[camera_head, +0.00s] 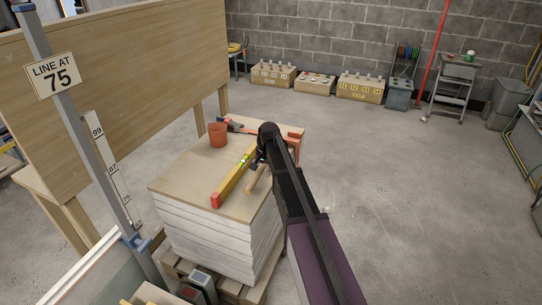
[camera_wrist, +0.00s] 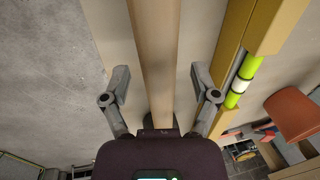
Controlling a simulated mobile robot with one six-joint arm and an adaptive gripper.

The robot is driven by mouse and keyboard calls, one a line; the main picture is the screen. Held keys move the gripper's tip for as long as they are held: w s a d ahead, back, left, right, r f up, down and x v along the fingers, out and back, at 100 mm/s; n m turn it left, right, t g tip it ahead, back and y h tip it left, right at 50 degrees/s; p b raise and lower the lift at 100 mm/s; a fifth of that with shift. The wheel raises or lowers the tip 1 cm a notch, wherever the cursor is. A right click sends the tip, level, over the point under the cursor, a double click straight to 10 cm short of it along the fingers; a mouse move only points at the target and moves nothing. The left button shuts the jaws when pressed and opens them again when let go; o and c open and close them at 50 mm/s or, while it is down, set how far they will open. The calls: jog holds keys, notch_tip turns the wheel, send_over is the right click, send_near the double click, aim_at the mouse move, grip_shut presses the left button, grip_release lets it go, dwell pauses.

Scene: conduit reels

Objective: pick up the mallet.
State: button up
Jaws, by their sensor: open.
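The mallet's pale wooden handle (camera_wrist: 155,55) runs down the middle of the wrist view, between the two fingers of my open gripper (camera_wrist: 160,82). Both fingers are apart from the handle in the picture. A dark part (camera_wrist: 149,120), perhaps the mallet's head, shows at the handle's lower end, mostly hidden by my gripper's body. In the head view, part of the wooden handle (camera_head: 256,177) shows on the board stack, right of the yellow level. My arm hides the rest there and most of my gripper.
The yellow spirit level (camera_head: 234,178) lies close beside the handle on the board stack (camera_head: 180,182). An orange-brown pot (camera_head: 217,134) and a red-and-black tool (camera_head: 238,127) are farther back. A tall wooden panel (camera_head: 120,65) stands left; open floor lies right.

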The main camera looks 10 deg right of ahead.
aim_at(260, 167)
dwell(0.5)
grip_shut()
jog(key=shift+r, duration=0.2)
notch_tip(260, 167, up, 3)
jog(key=p, duration=0.4)
jog(key=shift+r, duration=0.2)
jog(key=s+a+r+p, duration=0.1)
jog(key=s+a, duration=0.2)
jog(key=s, duration=1.2)
jog(key=shift+s+a+r, duration=0.15)
jog(key=shift+s, duration=0.15)
dwell(0.4)
